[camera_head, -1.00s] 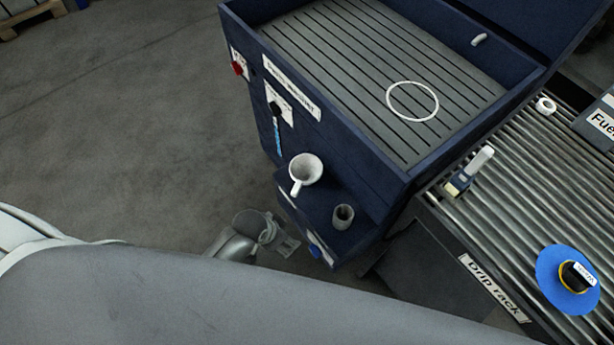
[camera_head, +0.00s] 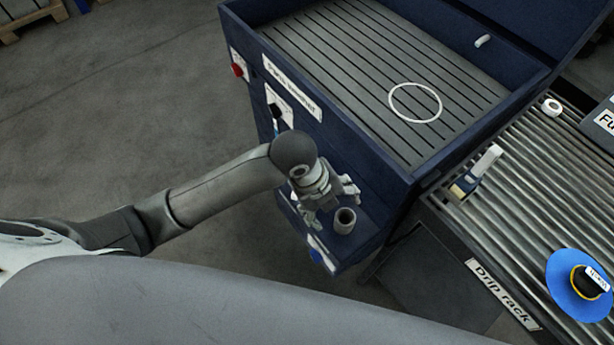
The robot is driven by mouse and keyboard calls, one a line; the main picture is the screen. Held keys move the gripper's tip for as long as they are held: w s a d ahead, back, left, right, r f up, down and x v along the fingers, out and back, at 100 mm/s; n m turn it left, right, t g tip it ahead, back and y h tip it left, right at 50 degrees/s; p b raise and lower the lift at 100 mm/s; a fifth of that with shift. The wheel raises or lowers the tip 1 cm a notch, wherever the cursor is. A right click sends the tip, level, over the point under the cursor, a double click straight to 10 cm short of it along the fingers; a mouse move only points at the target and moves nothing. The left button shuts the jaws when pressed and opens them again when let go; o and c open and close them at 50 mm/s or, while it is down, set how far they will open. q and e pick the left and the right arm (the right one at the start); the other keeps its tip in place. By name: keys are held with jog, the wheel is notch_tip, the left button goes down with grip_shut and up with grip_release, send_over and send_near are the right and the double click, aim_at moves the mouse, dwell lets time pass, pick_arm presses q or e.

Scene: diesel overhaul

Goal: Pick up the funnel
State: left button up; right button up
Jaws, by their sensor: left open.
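My left gripper (camera_head: 332,203) is open, over the small shelf on the front of the blue parts washer. Its fingers are spread, one towards the upper right and one towards the lower left. The funnel, a white cup-like piece with a narrow part pointing to the lower left in the earlier view, is hidden now behind my left wrist and gripper. I cannot tell whether the fingers touch it. My right gripper is not in view.
A grey cup (camera_head: 344,220) stands on the shelf (camera_head: 366,236), close beside my left fingers. The parts washer (camera_head: 405,190) has a slatted top with a white ring (camera_head: 415,102). To the right, the drip rack (camera_head: 520,210) holds a brush (camera_head: 476,172) and a blue disc (camera_head: 578,285).

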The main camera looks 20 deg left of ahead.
pick_arm(q)
jog(key=w+a+m+y, duration=0.1)
jog(key=w+a+m, duration=0.1)
jog(key=a+m, duration=0.1)
jog(key=w+a+m+g+y, duration=0.1)
jog(key=w+a+m, duration=0.1)
jog(key=a+m, duration=0.1)
jog(key=w+a+m+y, duration=0.1)
jog(key=w+a+m, duration=0.1)
jog(key=a+m, duration=0.1)
jog(key=shift+w+a+r+m+y, duration=0.2)
jog(key=shift+r+m+y, duration=0.1)
jog(key=shift+m, duration=0.4)
notch_tip(320, 180, down, 5)
jog(key=shift+f, duration=0.1)
jog(key=shift+w+a+f+p, duration=0.15)
jog(key=shift+f+p, duration=0.1)
jog(key=shift+f, duration=1.05)
jog(key=shift+w+a+f+p, duration=0.1)
jog(key=shift+f+p, duration=0.15)
jog(key=shift+f, duration=1.05)
jog(key=c, duration=1.5)
